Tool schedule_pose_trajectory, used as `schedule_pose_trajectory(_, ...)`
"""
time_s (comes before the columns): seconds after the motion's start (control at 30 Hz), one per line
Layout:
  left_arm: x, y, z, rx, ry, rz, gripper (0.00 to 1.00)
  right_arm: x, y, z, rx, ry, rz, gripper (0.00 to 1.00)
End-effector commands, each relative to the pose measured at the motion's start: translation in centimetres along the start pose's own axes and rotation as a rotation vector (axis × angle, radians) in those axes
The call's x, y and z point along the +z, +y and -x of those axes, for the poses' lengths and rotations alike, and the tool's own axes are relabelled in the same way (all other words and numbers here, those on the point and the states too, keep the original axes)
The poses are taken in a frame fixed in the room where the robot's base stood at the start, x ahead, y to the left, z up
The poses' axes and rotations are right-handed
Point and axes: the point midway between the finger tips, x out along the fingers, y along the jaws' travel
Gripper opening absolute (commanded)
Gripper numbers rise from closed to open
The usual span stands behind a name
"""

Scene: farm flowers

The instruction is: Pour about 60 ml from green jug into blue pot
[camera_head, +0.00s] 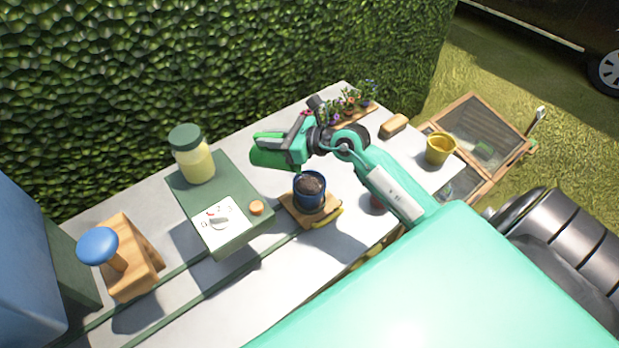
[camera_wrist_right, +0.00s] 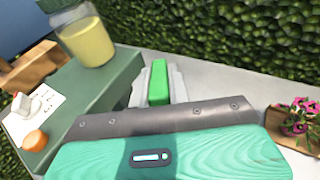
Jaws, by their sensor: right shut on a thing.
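The blue pot (camera_head: 310,197), filled with dark soil, stands upright on a small wooden board on the table. My right gripper (camera_head: 283,140) is shut on the green jug (camera_head: 268,158), up and to the left of the pot in the head view. The jug's body looks tipped over, with its right end close above the pot's back left rim. I cannot tell whether liquid is flowing. In the right wrist view a green part of the jug (camera_wrist_right: 158,82) shows past my gripper's housing; the rest is hidden. My left gripper is not in view.
A green box with a dial (camera_head: 222,240) and a jar of yellow liquid (camera_head: 193,158) stand left of the pot. A wooden stand with a blue knob (camera_head: 98,246) is farther left. Flowers (camera_head: 350,102), a brush (camera_head: 394,125) and a yellow pot (camera_head: 440,148) stand right. A hedge rises behind.

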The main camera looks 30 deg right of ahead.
Motion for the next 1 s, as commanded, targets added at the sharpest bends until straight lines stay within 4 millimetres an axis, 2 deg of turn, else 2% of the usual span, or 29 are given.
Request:
schedule_pose_trajectory(0.5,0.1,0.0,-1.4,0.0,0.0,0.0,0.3,0.0,0.0,0.9,-0.001,-0.043,0.0,0.0)
schedule_pose_trajectory(0.57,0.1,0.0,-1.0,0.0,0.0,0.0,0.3,0.3,0.0,0.8,0.0,-0.04,0.0,0.0)
schedule_pose_trajectory(0.73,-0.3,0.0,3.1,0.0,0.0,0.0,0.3,1.3,0.0,-1.1,0.001,0.059,-0.003,0.0)
schedule_pose_trajectory(1.0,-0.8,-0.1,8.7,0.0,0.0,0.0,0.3,-0.4,0.0,-3.7,0.001,0.304,-0.003,0.0)
